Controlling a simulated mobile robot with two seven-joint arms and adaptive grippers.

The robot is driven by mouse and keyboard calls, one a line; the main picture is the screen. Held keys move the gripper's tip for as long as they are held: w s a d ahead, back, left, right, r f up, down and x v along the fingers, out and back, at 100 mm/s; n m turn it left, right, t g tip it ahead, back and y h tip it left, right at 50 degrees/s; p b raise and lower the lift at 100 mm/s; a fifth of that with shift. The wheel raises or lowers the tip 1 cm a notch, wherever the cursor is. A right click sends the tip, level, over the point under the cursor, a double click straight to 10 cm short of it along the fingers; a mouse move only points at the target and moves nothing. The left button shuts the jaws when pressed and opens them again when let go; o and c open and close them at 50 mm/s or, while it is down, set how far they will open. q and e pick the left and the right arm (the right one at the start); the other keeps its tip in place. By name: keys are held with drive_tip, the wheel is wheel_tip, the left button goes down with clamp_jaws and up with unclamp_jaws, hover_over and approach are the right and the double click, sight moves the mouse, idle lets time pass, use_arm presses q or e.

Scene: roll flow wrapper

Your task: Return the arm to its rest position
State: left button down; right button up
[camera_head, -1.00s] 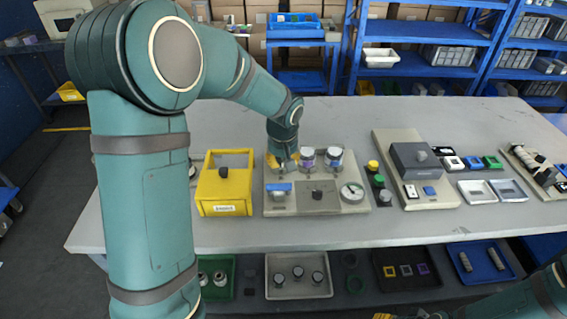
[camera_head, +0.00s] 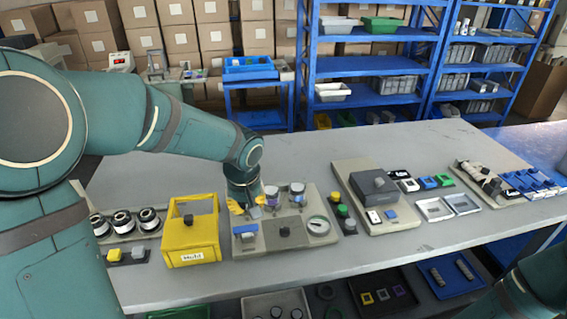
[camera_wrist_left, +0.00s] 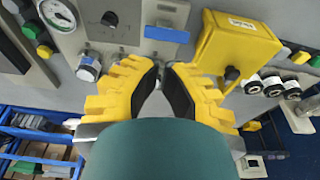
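My left gripper (camera_head: 247,203) has yellow fingers with dark pads. It hangs over the back left part of a beige panel (camera_head: 270,243), beside two capped rolls (camera_head: 297,190). In the left wrist view the fingers (camera_wrist_left: 161,70) stand apart with nothing between them; the panel's knob (camera_wrist_left: 109,19), blue-topped part (camera_wrist_left: 167,34) and round gauge (camera_wrist_left: 58,14) lie beyond. Whether the fingertips touch the panel cannot be told. My right arm shows only as a teal link at the lower right; its gripper is out of view.
A yellow box (camera_head: 190,238) with a dark knob stands left of the panel, with white-and-black rolls (camera_head: 122,221) farther left. A dark grey box (camera_head: 374,186) and small trays lie to the right. Blue shelves (camera_head: 370,66) stand behind. The table's front edge is clear.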

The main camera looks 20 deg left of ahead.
use_arm(q)
drive_tip(key=s+d+f+m+h, duration=0.1)
drive_tip(key=s+d+f, duration=0.3)
drive_tip(key=f, duration=0.5)
drive_tip(key=s+d+f+m+h, duration=0.2)
drive_tip(key=s+d+f, duration=0.3)
drive_tip(key=d+f, duration=0.2)
drive_tip(key=s+d+f+m+h, duration=0.1)
drive_tip(key=s+d+f, duration=0.4)
drive_tip(key=f, duration=0.6)
drive_tip(key=shift+d+f+m+g+h, duration=0.3)
drive_tip(key=shift+m+h, duration=0.1)
drive_tip(key=shift+h, duration=0.3)
idle(1.5)
